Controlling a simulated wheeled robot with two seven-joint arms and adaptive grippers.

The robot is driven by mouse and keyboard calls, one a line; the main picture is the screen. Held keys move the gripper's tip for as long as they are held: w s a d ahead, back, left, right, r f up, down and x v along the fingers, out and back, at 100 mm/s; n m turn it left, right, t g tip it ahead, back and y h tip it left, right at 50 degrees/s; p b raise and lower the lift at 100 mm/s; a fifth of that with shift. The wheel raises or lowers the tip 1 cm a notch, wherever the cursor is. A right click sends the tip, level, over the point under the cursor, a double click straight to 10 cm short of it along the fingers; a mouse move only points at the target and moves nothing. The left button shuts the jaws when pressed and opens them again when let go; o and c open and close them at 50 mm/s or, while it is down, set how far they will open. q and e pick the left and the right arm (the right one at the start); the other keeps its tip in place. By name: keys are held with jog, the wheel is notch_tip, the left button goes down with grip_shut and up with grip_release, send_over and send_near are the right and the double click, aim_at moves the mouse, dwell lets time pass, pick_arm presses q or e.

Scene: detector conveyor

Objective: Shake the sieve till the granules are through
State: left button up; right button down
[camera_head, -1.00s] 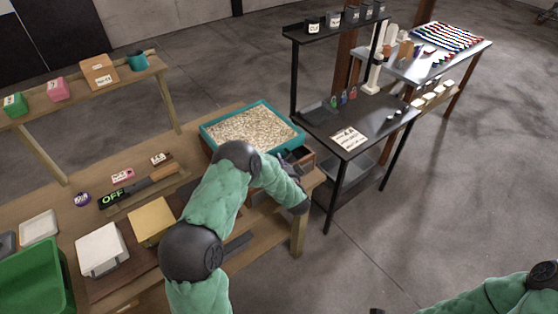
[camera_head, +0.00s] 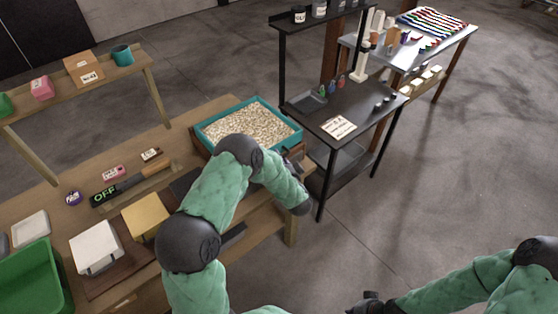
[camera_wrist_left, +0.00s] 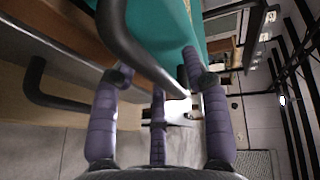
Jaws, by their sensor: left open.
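The sieve (camera_head: 205,140) is a teal rectangular frame full of pale granules (camera_head: 248,127), at the far right end of the wooden bench. My left gripper (camera_head: 295,152) is beside the sieve's near right end, mostly hidden by my forearm. In the left wrist view, its purple fingers (camera_wrist_left: 155,75) are spread open around a dark curved handle (camera_wrist_left: 135,50) by the sieve's teal wall (camera_wrist_left: 170,25); whether they touch it I cannot tell. My right gripper (camera_head: 370,303) shows small and dark at the bottom edge, away from the bench. What lies under the sieve is mostly hidden.
On the bench are a white box (camera_head: 97,247), a yellow block (camera_head: 146,217), a green bin (camera_head: 35,280) and a dark bar marked OFF (camera_head: 118,190). A black shelf table (camera_head: 345,110) stands just right of the sieve. Open floor lies to the right.

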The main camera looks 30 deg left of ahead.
pick_arm(q)
jog(key=v, duration=1.2)
